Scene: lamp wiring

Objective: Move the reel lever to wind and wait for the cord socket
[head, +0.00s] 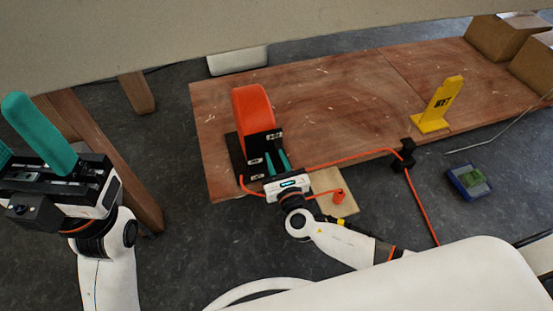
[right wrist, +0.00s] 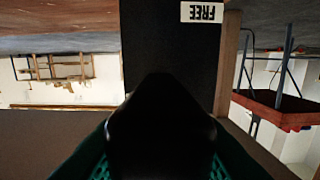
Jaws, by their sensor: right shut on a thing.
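The orange reel (head: 253,110) stands in a black base (head: 236,160) at the left end of the wooden table. My right gripper (head: 277,163) is at the front of the reel base. In the right wrist view its teal fingers (right wrist: 160,158) are shut on a dark lever (right wrist: 160,115). A white label reading FREE shows upside down beyond the lever; the lever's exact setting is hard to tell. An orange cord end (head: 338,195), which looks like the socket, is at the small pale board (head: 345,206). My left gripper (head: 30,150) is apart at the far left, open and empty.
Orange cord (head: 350,157) runs along the table's front edge to a black clip (head: 403,155) and hangs down. A yellow stand (head: 437,105) is on the table (head: 340,110). Cardboard boxes (head: 500,37) are at the far right. A blue box (head: 468,181) lies beyond the front edge.

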